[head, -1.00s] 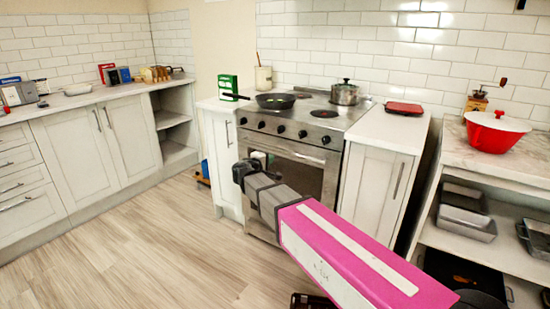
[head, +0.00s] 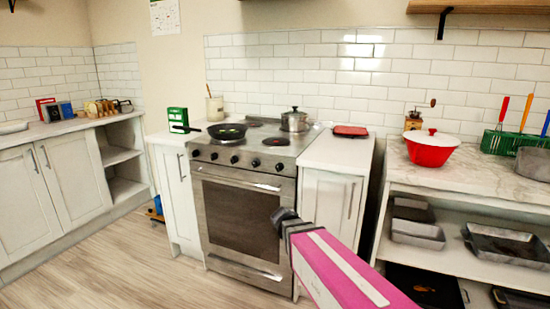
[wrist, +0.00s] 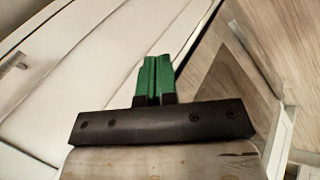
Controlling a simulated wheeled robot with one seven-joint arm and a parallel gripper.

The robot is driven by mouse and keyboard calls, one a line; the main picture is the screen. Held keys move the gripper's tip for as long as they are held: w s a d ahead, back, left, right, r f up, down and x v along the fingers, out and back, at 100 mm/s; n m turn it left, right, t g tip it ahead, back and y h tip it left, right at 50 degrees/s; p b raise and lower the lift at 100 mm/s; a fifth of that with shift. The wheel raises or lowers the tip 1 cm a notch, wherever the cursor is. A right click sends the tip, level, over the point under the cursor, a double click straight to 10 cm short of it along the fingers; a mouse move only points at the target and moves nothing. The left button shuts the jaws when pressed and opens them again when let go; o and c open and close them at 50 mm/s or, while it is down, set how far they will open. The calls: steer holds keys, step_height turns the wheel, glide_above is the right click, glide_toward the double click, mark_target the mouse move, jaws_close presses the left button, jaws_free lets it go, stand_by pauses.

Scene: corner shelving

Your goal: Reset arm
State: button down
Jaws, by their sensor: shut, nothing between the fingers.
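My arm reaches in from the bottom of the head view, its pink link pointing toward the stove (head: 240,190). My gripper shows in the wrist view (wrist: 155,75), where its two green fingers lie side by side with nothing between them. White cabinet panels (wrist: 110,70) fill the left of the wrist view, and wood floor (wrist: 235,90) shows at right. In the head view the gripper's fingers are not clearly visible at the arm's far end.
A pan (head: 227,131) and a pot (head: 295,120) stand on the stove. A red pot (head: 430,150) sits on the right counter above shelves holding metal trays (head: 418,233). Open floor (head: 110,270) lies at the left.

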steer(key=s+d+f+m+g+y, duration=0.3)
steer(key=s+d+f+m+y, duration=0.1)
steer(key=s+d, duration=0.4)
steer(key=s+f+y, duration=0.1)
steer(key=s, duration=0.1)
steer(key=shift+s+d+m+g+y, duration=0.25)
steer(key=shift+s+m+g+y, duration=0.05)
steer(key=shift+s+m+g, duration=0.1)
